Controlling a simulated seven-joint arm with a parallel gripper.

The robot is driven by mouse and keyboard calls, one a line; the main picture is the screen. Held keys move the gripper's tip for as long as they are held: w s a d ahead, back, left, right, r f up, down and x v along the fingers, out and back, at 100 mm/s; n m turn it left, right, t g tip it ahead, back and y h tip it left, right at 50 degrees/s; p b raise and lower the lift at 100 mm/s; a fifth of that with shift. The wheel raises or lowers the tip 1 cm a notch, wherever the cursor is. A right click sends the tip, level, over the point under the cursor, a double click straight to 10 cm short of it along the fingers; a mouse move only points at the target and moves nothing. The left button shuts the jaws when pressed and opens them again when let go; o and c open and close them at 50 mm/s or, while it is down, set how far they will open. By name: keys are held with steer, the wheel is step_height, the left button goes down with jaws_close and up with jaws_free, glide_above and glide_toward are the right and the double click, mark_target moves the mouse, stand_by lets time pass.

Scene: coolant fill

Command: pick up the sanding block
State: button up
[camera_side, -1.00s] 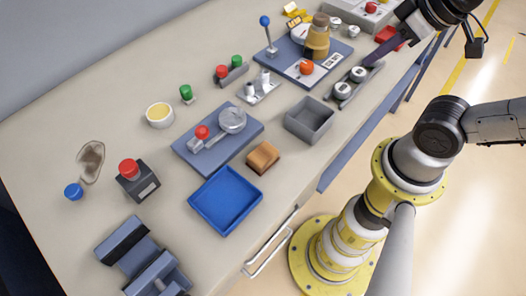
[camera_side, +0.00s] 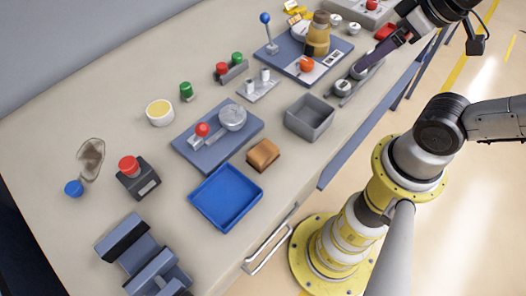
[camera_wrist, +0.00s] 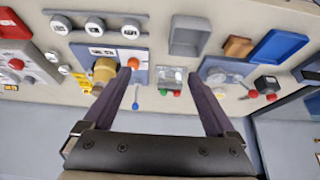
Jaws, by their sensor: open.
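The sanding block (camera_side: 263,154) is a small brown and tan block lying on the bench between the blue tray and the grey bin. It also shows at the upper right of the wrist view (camera_wrist: 238,47). My gripper (camera_side: 362,68) is at the upper right of the side view, above the bench's front edge and well away from the block. In the wrist view my gripper (camera_wrist: 159,73) has its two dark fingers spread wide, with nothing held between them.
A blue tray (camera_side: 225,197) and an open grey bin (camera_side: 310,118) flank the block. Behind it is a blue-grey plate (camera_side: 218,151) with a red knob and metal disc. A tall amber container (camera_side: 318,36) stands near my gripper. Bare bench lies right of the tray.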

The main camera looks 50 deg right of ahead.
steer(key=n+g, duration=0.6)
steer(key=n, duration=1.2)
glide_above(263, 150)
step_height(263, 150, down, 4)
steer(key=f, duration=0.8)
steer(key=shift+s+d+f, duration=0.15)
steer(key=shift+d+f, duration=0.1)
steer(key=shift+f, duration=0.05)
steer(key=shift+m, duration=0.3)
steer(key=shift+a+f, duration=0.15)
steer(key=shift+f, duration=1.2)
steer(key=shift+a+f, duration=0.15)
steer(key=shift+f, duration=1.15)
